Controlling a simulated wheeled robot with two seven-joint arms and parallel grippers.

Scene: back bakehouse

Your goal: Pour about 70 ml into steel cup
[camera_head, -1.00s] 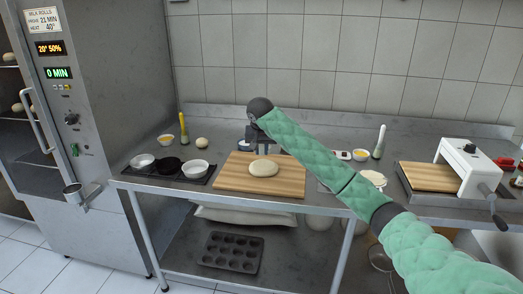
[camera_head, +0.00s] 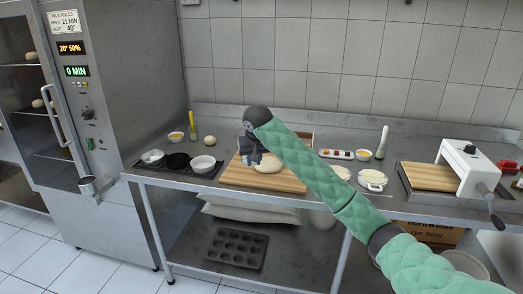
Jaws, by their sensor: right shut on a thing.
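My right arm reaches from the lower right to the bench. Its gripper (camera_head: 251,155) points down over the round dough (camera_head: 268,166) on the wooden board (camera_head: 285,181). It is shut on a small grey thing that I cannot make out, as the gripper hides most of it. A steel cup (camera_head: 89,188) with an open top sits at the front of the steel cabinet at the left, far from the gripper. I cannot see what is inside it. My left gripper is not in view.
Small bowls stand on a dark tray (camera_head: 205,174) left of the board. A white-framed machine (camera_head: 464,166) stands at the right. The muffin tin (camera_head: 235,247) is on the lower shelf.

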